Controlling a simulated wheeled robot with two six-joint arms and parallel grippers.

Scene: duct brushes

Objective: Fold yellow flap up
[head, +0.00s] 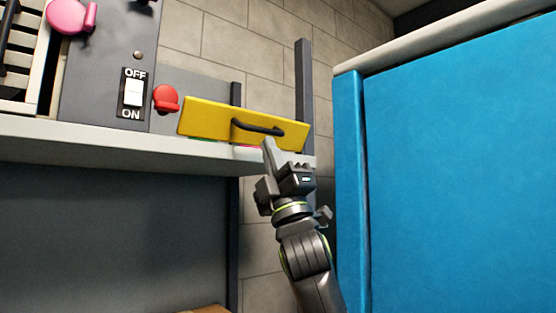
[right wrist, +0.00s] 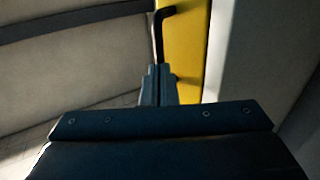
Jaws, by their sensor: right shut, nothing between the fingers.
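The yellow flap (head: 208,120) is a flat panel at the right end of the grey shelf, with a black bar handle (head: 257,129) on its face. In the head view it stands tilted near the shelf edge. My right gripper (head: 268,146) is shut and empty, its fingertips just below the handle. Whether they touch the flap I cannot tell. In the right wrist view the shut fingers (right wrist: 158,78) lie beside the yellow flap (right wrist: 186,45), close to the end of the black handle (right wrist: 160,30). My left gripper is not in view.
A grey panel with an OFF/ON switch (head: 133,93) stands left of the flap, with a red knob (head: 166,98) and a pink knob (head: 72,16). A large blue cabinet (head: 460,160) stands close on the right. A dark post (head: 304,85) rises behind the flap.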

